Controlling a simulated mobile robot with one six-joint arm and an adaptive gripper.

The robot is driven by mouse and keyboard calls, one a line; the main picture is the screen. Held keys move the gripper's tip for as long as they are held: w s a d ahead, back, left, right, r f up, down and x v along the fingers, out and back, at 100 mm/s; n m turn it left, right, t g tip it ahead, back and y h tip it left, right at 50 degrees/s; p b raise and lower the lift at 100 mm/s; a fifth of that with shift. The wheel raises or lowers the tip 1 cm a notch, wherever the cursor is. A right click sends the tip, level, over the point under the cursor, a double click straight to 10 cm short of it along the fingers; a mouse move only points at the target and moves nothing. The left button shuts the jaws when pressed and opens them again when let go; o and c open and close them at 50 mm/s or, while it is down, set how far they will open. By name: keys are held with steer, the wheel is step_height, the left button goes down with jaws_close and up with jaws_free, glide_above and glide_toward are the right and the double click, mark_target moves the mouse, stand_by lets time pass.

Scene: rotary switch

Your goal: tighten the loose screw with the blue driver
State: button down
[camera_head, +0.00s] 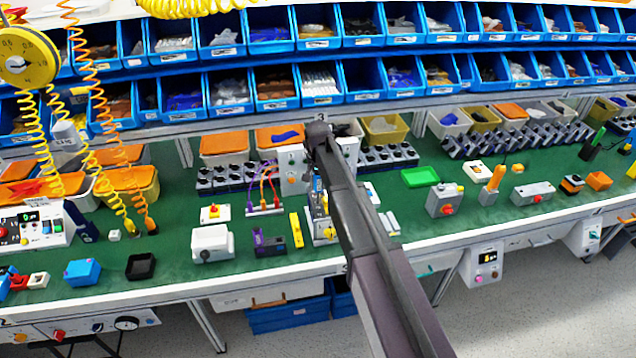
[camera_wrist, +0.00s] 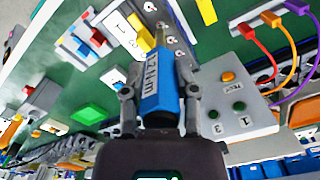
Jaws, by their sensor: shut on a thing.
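My gripper (camera_wrist: 158,92) is shut on the blue driver (camera_wrist: 162,88), with one finger on each side of its handle. The handle carries a printed torque label. In the head view the blue driver (camera_head: 318,186) shows as a small blue piece beside my arm, above a pale fixture (camera_head: 322,231). I cannot tell which screw is loose, or whether the driver tip touches one.
A grey button box (camera_wrist: 232,108) is close to the right of the gripper in the wrist view. Orange and purple cables (camera_head: 266,182) rise from a board nearby. A yellow block (camera_head: 296,230) and a white box (camera_head: 212,243) stand left of the fixture. Blue bins line the back.

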steer(key=shift+f+b, duration=0.4)
steer(key=shift+f, duration=0.25)
steer(key=shift+n, duration=0.3)
steer(key=n, duration=0.6)
steer(key=shift+d, duration=0.15)
steer(key=shift+n, duration=0.7)
steer(key=n, duration=0.7)
steer(key=shift+w+n, duration=0.15)
steer(key=shift+n, duration=0.25)
